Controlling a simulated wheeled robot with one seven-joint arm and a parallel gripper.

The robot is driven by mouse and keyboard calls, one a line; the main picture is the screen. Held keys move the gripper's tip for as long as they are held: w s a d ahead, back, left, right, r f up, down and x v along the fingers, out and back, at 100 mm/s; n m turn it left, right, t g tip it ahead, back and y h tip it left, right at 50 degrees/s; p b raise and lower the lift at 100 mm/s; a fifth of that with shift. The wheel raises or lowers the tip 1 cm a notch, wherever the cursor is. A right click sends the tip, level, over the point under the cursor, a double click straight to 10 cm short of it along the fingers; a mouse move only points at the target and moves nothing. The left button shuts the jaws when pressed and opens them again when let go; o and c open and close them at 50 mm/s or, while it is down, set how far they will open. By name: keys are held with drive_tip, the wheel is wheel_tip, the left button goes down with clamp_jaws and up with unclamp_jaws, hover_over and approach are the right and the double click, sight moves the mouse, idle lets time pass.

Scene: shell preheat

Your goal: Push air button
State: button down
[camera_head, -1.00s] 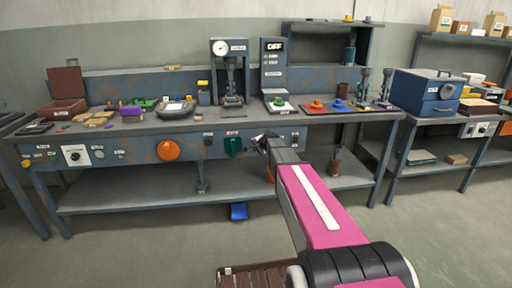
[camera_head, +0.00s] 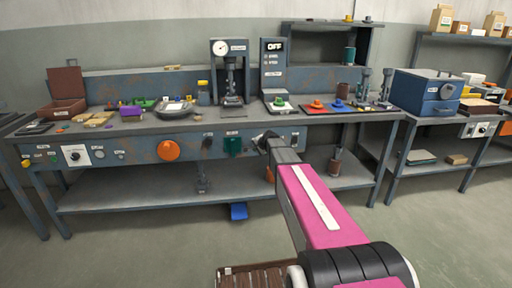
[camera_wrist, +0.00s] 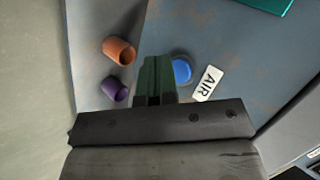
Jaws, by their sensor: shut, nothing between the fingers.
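The air button is a round blue button (camera_wrist: 183,70) on the grey-blue panel in the wrist view, next to a white label reading AIR (camera_wrist: 208,84). My gripper (camera_wrist: 157,62) is shut and empty, with its dark green fingers just left of the button. The fingers overlap the button's left edge in the picture; I cannot tell whether they touch it. In the head view my gripper (camera_head: 264,139) is at the front panel of the workbench (camera_head: 110,137), right of a teal part (camera_head: 232,145). The air button is not distinguishable there.
An orange cylinder (camera_wrist: 119,50) and a purple cylinder (camera_wrist: 115,89) lie left of the fingers in the wrist view. A large orange knob (camera_head: 168,151) sits on the front panel. A blue metal box (camera_head: 425,92) stands on the right-hand bench. The floor in front is mostly clear.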

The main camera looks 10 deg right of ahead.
drive_tip(key=shift+w, duration=0.1)
drive_tip(key=shift+w, duration=0.35)
drive_tip(key=shift+w, duration=0.4)
idle(0.7)
drive_tip(key=shift+s, duration=0.85)
drive_tip(key=shift+s, duration=0.1)
drive_tip(key=s, duration=0.4)
drive_tip(key=shift+s, duration=0.4)
idle(0.6)
